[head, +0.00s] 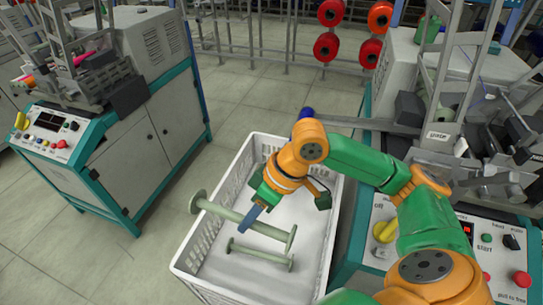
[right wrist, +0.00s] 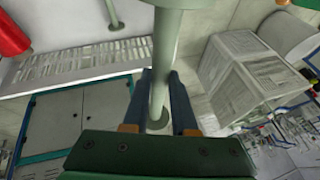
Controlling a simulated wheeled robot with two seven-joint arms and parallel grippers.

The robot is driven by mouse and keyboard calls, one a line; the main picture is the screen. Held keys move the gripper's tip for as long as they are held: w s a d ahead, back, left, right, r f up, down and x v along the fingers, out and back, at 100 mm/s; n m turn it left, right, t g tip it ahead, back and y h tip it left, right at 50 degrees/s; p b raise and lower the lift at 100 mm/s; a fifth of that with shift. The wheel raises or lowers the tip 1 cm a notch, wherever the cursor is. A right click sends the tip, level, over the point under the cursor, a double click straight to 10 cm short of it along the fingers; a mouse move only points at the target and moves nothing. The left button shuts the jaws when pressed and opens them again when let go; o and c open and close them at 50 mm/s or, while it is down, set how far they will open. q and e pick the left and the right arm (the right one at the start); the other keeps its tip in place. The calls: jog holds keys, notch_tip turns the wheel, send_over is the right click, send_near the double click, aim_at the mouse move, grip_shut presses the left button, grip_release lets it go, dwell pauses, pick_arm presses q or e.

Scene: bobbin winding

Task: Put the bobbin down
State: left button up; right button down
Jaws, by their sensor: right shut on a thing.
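A pale green bobbin (head: 226,213) with a round flange at each end lies at a slant over the white crate (head: 187,257). My right gripper (head: 252,216) reaches down into the crate from the right and is shut on this bobbin's shaft. In the right wrist view the shaft (right wrist: 161,65) runs between the two dark fingers, with a flange below. I cannot tell whether the held bobbin touches the crate. A second, smaller pale green bobbin (head: 262,254) lies on the crate's floor, nearer the front. My left gripper is not in view.
A winding machine (head: 170,110) stands at the left, and another with a control panel (head: 480,250) is close on the right of the crate. Red spools (head: 326,47) hang on a rack at the back. Tiled floor is clear left of the crate.

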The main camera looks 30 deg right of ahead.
pick_arm(q)
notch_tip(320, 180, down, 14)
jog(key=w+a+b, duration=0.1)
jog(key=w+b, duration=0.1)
jog(key=b, duration=0.8)
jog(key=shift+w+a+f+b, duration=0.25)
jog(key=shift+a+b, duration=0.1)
pick_arm(e)
notch_tip(320, 180, down, 25)
jog(key=a, duration=0.2)
jog(key=shift+w+a+n, duration=0.3)
jog(key=shift+w+a, duration=0.05)
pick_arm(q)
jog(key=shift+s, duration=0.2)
pick_arm(e)
notch_tip(320, 180, down, 6)
jog(key=b, duration=0.3)
jog(key=shift+r, duration=0.25)
notch_tip(320, 180, down, 2)
jog(key=shift+f+b, duration=0.2)
jog(key=shift+b, duration=0.25)
jog(key=shift+f+p, duration=0.35)
jog(key=shift+f, duration=0.4)
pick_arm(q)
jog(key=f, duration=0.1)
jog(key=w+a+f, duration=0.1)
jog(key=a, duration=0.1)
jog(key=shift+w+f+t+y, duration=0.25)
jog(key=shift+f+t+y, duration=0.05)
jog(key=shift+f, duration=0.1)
